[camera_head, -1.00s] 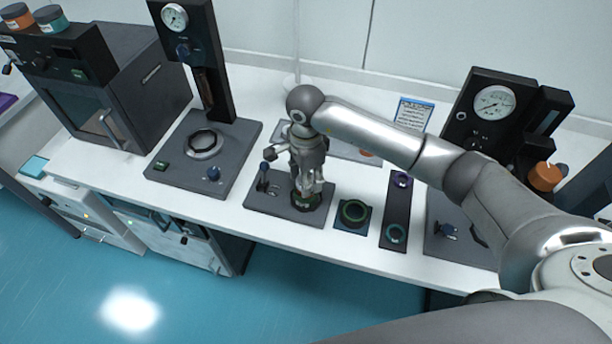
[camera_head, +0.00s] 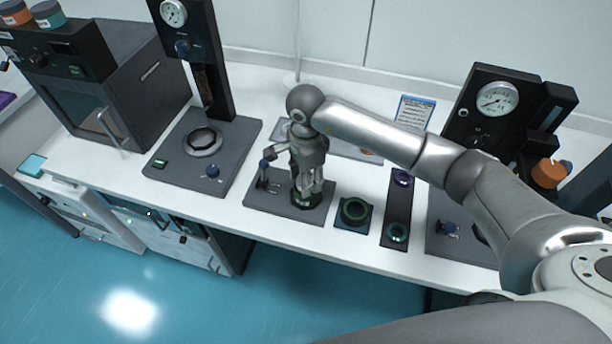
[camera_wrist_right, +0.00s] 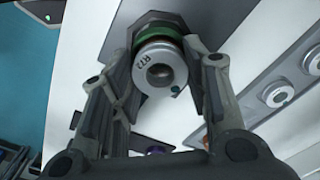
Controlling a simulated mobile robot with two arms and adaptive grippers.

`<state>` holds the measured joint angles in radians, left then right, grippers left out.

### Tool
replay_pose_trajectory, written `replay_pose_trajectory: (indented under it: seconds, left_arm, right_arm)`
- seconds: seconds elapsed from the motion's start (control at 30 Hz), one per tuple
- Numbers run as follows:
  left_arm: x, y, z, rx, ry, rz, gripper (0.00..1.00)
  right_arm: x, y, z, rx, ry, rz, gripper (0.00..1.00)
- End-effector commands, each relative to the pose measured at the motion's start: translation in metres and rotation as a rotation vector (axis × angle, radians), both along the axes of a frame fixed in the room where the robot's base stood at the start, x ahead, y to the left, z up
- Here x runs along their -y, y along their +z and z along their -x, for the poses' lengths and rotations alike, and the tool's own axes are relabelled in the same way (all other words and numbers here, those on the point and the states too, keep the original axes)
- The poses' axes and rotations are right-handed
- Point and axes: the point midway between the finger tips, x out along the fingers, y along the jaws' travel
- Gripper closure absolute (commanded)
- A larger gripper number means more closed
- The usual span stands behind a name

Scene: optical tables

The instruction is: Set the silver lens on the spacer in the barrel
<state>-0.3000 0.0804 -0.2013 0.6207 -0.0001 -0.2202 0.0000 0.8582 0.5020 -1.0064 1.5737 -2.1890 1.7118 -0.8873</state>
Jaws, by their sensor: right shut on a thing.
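My right gripper (camera_head: 306,192) points down over a grey base plate (camera_head: 257,201) at the front middle of the table. In the right wrist view its fingers (camera_wrist_right: 162,62) close on both sides of a silver ringed piece with dark marks and a central hole, which looks like the silver lens (camera_wrist_right: 152,58). Just beyond it is a dark round part with a green band, likely the barrel (camera_wrist_right: 150,32); it shows under the fingertips in the head view (camera_head: 305,204). I cannot tell whether the lens touches anything inside. The spacer cannot be made out. My left gripper is out of view.
A green-ringed holder (camera_head: 354,212) stands just right of the plate, then a dark strip (camera_head: 398,208) with purple and teal rings. A grey tray (camera_wrist_right: 262,103) with several silver rounds lies behind. A gauge press (camera_head: 204,150) stands left, another gauge station (camera_head: 492,105) right.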

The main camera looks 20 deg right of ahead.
Motion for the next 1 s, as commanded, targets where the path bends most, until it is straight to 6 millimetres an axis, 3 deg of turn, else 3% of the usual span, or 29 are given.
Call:
replay_pose_trajectory:
  seconds: [1.0]
  left_arm:
    - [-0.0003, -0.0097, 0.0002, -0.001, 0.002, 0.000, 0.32]
  right_arm:
    - [0.0000, -0.0043, 0.0000, 0.000, 0.000, 0.000, 0.81]
